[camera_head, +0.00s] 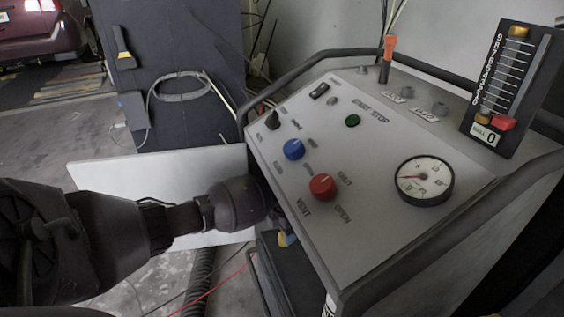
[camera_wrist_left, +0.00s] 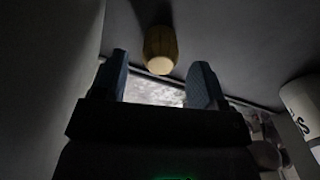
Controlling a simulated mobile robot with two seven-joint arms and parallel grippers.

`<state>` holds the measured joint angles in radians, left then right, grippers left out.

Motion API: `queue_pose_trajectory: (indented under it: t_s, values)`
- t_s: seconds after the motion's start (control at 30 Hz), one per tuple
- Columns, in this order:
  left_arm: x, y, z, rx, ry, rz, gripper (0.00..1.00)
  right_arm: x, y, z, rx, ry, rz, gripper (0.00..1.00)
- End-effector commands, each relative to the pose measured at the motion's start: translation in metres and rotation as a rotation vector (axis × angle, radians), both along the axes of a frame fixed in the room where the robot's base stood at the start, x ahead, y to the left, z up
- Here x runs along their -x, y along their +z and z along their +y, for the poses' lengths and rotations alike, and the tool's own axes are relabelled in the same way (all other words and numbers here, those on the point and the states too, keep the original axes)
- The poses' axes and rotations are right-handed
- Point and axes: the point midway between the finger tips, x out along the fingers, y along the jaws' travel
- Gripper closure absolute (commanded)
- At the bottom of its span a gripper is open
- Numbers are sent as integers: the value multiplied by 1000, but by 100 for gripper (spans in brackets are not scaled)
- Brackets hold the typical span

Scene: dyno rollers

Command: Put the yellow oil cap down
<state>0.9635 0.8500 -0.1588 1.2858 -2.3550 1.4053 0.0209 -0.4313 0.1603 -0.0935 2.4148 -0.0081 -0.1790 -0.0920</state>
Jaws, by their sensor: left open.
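The yellow oil cap (camera_wrist_left: 160,46) shows in the left wrist view as a ribbed yellow cylinder with a pale end, standing out from a dark surface. My left gripper (camera_wrist_left: 160,64) is open, with one blue finger on each side of the cap's near end. The fingers are apart from the cap, with a gap on both sides. In the head view my left arm reaches in from the left and its hand goes behind the control panel's near left edge. A small blue and yellow patch (camera_head: 287,239) shows below that edge. My right gripper is not in view.
The sloped control panel (camera_head: 385,235) has a blue knob (camera_head: 293,149), a red knob (camera_head: 322,186) and a gauge (camera_head: 424,181). A dark tube rail runs round it. A white lettered cylinder (camera_wrist_left: 302,108) is at the right in the left wrist view. A black hose (camera_head: 203,275) lies below.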

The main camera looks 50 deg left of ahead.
Motion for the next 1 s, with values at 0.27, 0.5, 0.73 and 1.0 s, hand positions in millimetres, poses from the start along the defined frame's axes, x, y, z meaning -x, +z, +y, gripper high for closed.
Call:
queue_pose_trajectory:
  t_s: [0.27,0.5,0.73,1.0]
  values:
    - [-3,44,0,-1,-1,-7,35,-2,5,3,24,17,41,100]
    - [0,48,0,0,0,0,35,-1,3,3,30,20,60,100]
    - [0,47,0,0,0,0,35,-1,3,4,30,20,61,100]
    - [0,48,-1,2,0,-1,35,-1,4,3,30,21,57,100]
